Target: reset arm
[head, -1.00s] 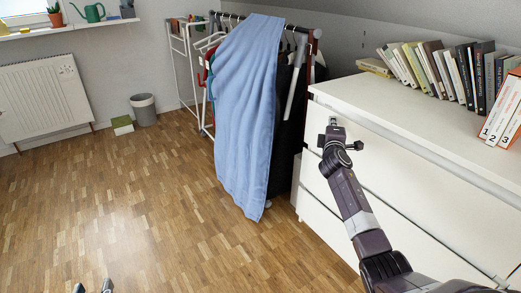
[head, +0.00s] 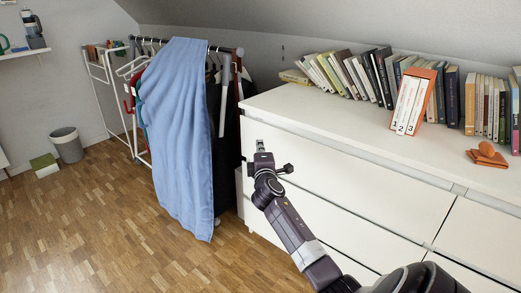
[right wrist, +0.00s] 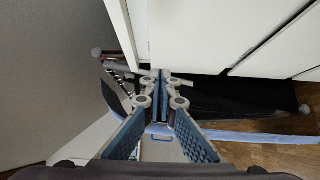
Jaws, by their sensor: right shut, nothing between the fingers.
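My right gripper (head: 260,147) is in front of the white dresser's (head: 340,190) upper left front, with its arm coming in from the lower right. Its fingers are shut with nothing between them. In the right wrist view the fingertips of the right gripper (right wrist: 161,76) meet, and the white dresser front (right wrist: 195,35) is just beyond them. I cannot tell whether the tips touch it. The drawers in view look shut. My left gripper is not in view.
A clothes rack with a blue cloth (head: 180,130) stands left of the dresser. Books (head: 375,75), an orange-edged box (head: 412,100) and an orange item (head: 487,156) are on the dresser top. A grey bin (head: 67,145) stands far left.

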